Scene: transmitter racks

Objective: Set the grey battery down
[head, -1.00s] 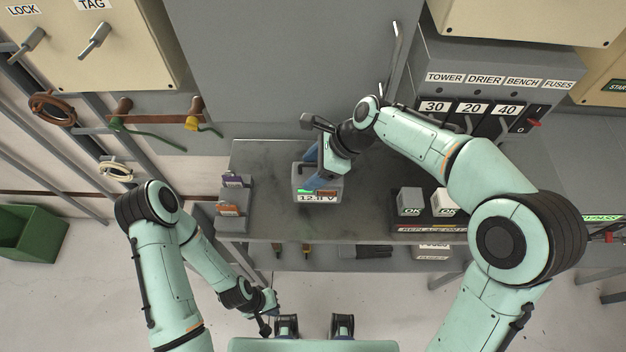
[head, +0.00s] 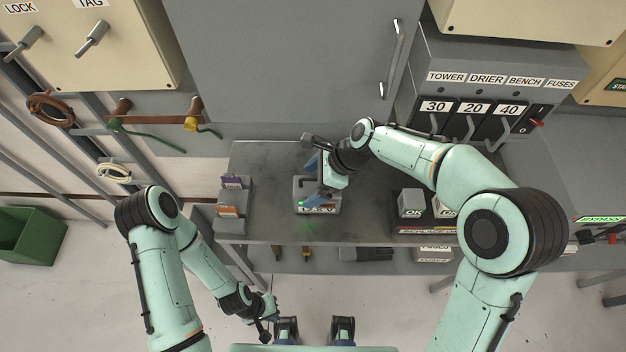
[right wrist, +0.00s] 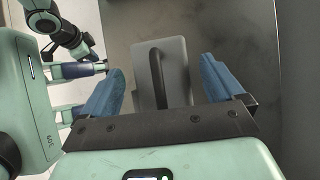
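The grey battery (head: 302,193), a box with a lit voltage readout and a green light on its front, appears to rest upright on the dark bench top (head: 365,215). In the right wrist view the grey block (right wrist: 174,90) shows with a dark carry handle. My right gripper (head: 318,180) is over it, its blue fingers (right wrist: 162,85) spread to either side with visible gaps, so they look clear of it. Part of the battery is hidden behind a finger in the head view. My left gripper (head: 267,312) hangs low in front of the bench; its jaws are too small to read.
A rack with purple and orange tagged units (head: 232,208) stands at the bench's left end. Grey and white boxes marked OK (head: 411,204) stand in a holder to the right. A lower shelf holds dark items (head: 366,254). The bench between has free room.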

